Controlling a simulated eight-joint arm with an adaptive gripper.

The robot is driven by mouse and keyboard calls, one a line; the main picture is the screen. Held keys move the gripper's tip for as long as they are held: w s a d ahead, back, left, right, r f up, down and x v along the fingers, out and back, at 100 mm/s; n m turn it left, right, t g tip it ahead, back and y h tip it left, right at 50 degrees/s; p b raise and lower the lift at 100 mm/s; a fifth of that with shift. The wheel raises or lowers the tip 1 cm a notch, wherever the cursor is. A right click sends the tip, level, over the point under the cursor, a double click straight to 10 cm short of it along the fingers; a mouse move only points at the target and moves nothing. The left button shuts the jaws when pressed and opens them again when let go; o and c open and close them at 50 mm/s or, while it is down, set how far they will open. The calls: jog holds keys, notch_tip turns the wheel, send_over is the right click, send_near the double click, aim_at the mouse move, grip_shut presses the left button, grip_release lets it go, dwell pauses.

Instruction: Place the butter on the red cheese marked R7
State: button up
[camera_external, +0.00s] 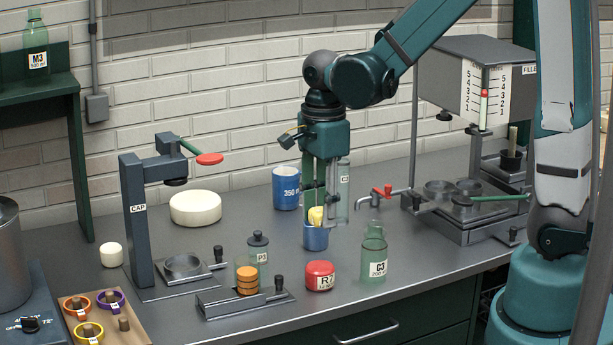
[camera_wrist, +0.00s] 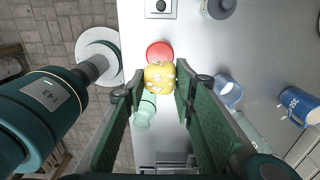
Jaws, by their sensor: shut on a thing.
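My gripper (camera_external: 316,208) points down and is shut on the butter, a yellow piece (camera_external: 316,216) with pale patches. The butter also shows between the fingertips in the wrist view (camera_wrist: 160,77). The red cheese marked R7 (camera_external: 320,275) is a short round block on the bench, right of the bottle rack. In the wrist view the red cheese (camera_wrist: 159,49) shows just beyond the butter, which overlaps its near edge in the picture. The butter is held above the bench, apart from the cheese; the exact height is hard to tell.
A small blue cup (camera_external: 315,238) stands behind the cheese, apart from the butter in the wrist view. A blue mug (camera_external: 286,188) stands farther back.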

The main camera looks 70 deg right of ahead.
send_over(322, 265)
jog(key=shift+f, duration=2.6)
jog(key=shift+f, duration=0.1)
jog(key=shift+f+b, duration=0.4)
jog(key=shift+f, duration=1.55)
jog(key=shift+f, duration=0.15)
jog(key=o, duration=0.5)
jog(key=shift+c, duration=0.2)
jog(key=o, duration=0.4)
jog(key=shift+r+p, duration=0.55)
jog(key=shift+r, duration=5.6)
